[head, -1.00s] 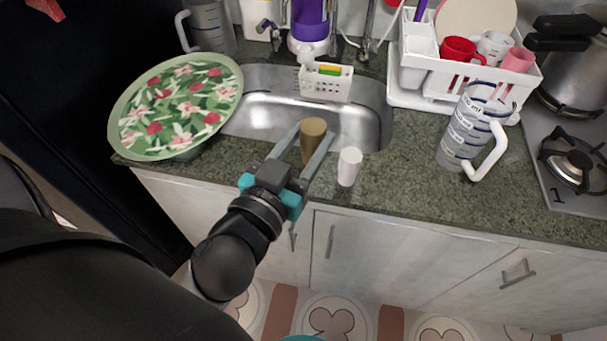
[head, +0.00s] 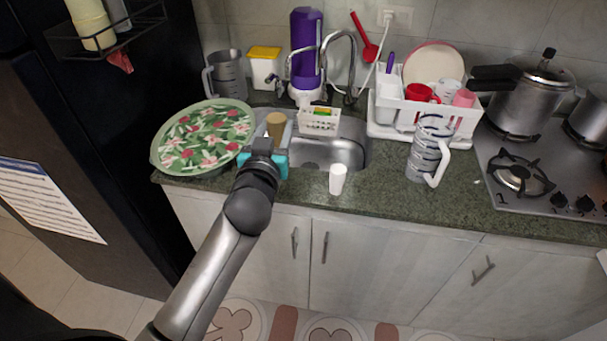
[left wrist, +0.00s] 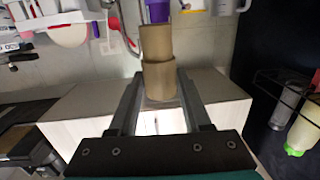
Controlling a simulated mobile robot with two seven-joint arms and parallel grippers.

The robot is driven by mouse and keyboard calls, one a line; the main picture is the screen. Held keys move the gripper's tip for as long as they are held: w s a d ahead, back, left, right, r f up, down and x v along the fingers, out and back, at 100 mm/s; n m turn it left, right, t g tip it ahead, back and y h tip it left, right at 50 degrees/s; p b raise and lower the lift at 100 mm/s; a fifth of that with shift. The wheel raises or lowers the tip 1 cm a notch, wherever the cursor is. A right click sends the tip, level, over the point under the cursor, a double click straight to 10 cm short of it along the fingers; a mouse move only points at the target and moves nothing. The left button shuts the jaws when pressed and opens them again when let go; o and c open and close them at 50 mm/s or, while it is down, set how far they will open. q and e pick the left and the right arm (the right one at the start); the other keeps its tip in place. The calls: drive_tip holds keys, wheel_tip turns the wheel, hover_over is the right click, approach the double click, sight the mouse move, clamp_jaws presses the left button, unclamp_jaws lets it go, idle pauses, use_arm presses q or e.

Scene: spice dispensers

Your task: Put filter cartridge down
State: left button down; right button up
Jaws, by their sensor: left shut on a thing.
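The filter cartridge, a tan cylinder (head: 276,124), is held upright between the fingers of my left gripper (head: 277,130). In the head view it is over the left end of the sink, close to the floral plate; I cannot tell its height above the sink. In the left wrist view the cartridge (left wrist: 157,45) stands out beyond the fingertips, with a wider lower section between them. My left gripper is shut on it. My right gripper is in neither view.
A white cylinder (head: 338,180) stands on the counter's front edge. The floral plate (head: 203,138) is left of the sink (head: 335,153). A purple filter unit (head: 306,45) and taps are behind. A measuring jug (head: 427,147) and dish rack (head: 450,125) stand right. Counter front-right is clear.

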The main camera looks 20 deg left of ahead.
use_arm(q)
drive_tip(key=w+a+r+n+y+p, duration=0.1)
drive_tip(key=w+a+r+p, duration=0.1)
drive_tip(key=w+a+r, duration=0.2)
drive_tip(key=shift+g+y, duration=0.3)
drive_tip(key=shift+g, duration=0.1)
drive_tip(key=shift+w+a+f+b, duration=0.1)
drive_tip(key=shift+f+b, duration=1.5)
drive_tip(key=shift+f, duration=1.75)
drive_tip(key=shift+w+a+f+b, duration=0.15)
drive_tip(key=shift+f+b, duration=1.5)
drive_tip(key=shift+f, duration=1.65)
drive_tip(key=shift+a+f+b, duration=0.1)
drive_tip(key=shift+f+b, duration=1.5)
drive_tip(key=shift+f, duration=1.75)
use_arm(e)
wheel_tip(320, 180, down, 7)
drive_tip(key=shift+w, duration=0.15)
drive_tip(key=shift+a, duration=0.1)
use_arm(q)
drive_tip(key=shift+f, duration=0.15)
drive_tip(key=shift+c, duration=1.8)
unclamp_jaws()
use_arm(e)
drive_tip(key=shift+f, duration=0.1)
